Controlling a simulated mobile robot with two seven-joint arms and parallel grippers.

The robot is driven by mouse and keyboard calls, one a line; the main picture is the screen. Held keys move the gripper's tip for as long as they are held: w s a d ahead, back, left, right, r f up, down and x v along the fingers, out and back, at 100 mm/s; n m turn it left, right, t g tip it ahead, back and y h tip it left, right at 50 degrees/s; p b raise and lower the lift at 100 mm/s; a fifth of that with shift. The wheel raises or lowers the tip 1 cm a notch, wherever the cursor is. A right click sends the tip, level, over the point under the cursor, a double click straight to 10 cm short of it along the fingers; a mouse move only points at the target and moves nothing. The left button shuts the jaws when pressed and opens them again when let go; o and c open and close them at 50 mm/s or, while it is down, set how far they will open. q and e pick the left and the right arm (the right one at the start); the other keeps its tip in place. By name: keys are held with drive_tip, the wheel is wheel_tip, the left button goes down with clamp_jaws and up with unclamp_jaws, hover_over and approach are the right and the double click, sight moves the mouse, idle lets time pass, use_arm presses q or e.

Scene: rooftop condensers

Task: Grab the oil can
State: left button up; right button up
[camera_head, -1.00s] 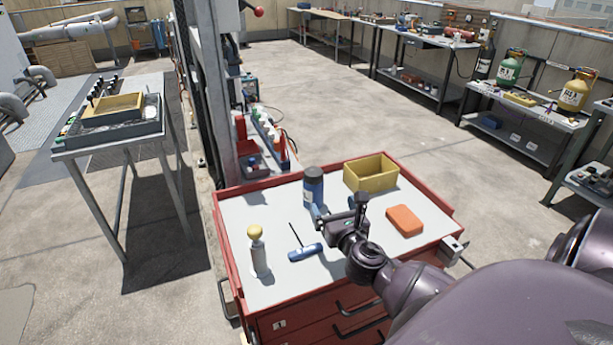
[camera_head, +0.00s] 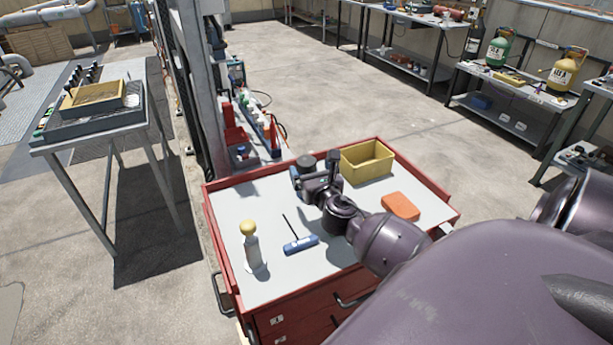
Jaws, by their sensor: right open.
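A dark blue can with a dark cap (camera_head: 305,160), which looks like the oil can, stands upright at the back left of the red cart's grey top (camera_head: 240,205). My right gripper (camera_head: 313,172) is open at the can, with its fingers close by it. The gripper hides most of the can's body, and I cannot tell whether they touch. My left gripper is not in view.
A blue-handled tool (camera_head: 300,244) lies near the middle. A yellow bin (camera_head: 367,160) stands behind and an orange block (camera_head: 400,206) lies at right. A grey post (camera_head: 196,90) rises behind the cart.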

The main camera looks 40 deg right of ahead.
sight(306, 160)
drive_tip(key=shift+x, duration=1.95)
drive_tip(key=shift+r, duration=0.1)
drive_tip(key=shift+c, duration=0.2)
drive_tip(key=c, duration=1.5)
